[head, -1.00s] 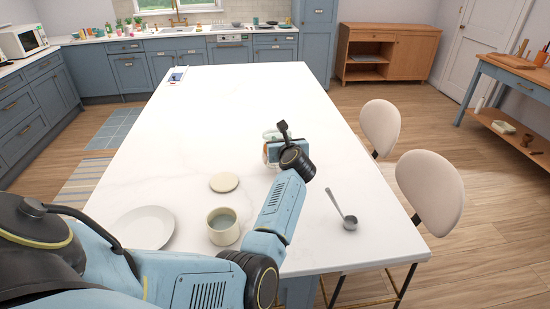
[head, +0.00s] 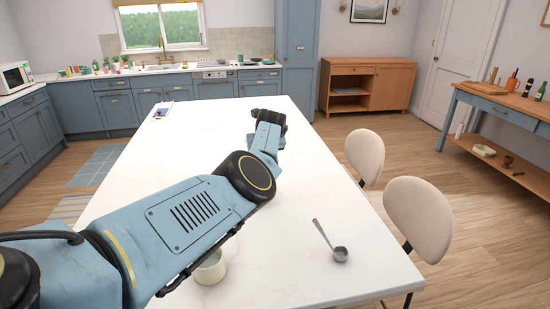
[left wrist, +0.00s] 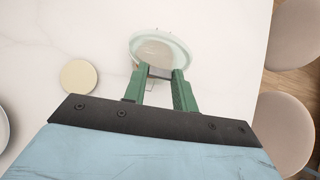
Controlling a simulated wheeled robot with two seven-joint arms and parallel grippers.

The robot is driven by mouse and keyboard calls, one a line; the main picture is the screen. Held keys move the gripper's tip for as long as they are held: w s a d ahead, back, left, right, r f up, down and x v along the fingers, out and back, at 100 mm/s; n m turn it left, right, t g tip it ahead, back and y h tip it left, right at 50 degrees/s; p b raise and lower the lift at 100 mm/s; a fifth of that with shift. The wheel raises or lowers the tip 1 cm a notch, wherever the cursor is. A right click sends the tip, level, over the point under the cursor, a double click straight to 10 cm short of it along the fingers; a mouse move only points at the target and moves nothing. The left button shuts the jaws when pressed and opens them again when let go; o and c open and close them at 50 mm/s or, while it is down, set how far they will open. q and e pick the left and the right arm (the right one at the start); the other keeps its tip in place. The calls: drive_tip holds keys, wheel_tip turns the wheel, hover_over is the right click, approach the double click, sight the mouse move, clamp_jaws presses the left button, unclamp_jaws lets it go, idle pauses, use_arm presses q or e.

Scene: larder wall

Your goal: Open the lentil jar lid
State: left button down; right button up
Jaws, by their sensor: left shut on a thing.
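The glass jar (left wrist: 160,48) shows at the top middle of the left wrist view, with a round greenish glass rim and a pale inside. Thin wire shows at its near left edge. My left gripper (left wrist: 160,73) has its green fingertips at the jar's near edge and is shut on it. I cannot tell whether they grip the lid, the clasp or the rim. My right gripper is not in view.
A cream disc (left wrist: 78,76) lies flat on the white table (head: 330,210), left of the jar. A cream cup (head: 210,269) is partly behind my arm. A metal scoop (head: 338,252) lies near the table's front. Two chairs (head: 418,215) stand along the right edge.

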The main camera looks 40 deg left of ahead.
use_arm(q)
drive_tip(key=shift+s+d+f, duration=0.15)
drive_tip(key=shift+s+f, duration=0.1)
drive_tip(key=shift+f, duration=0.1)
idle(0.8)
drive_tip(key=c, duration=1.1)
unclamp_jaws()
drive_tip(key=shift+r, duration=0.25)
drive_tip(key=v, duration=1.3)
drive_tip(key=shift+r, duration=0.1)
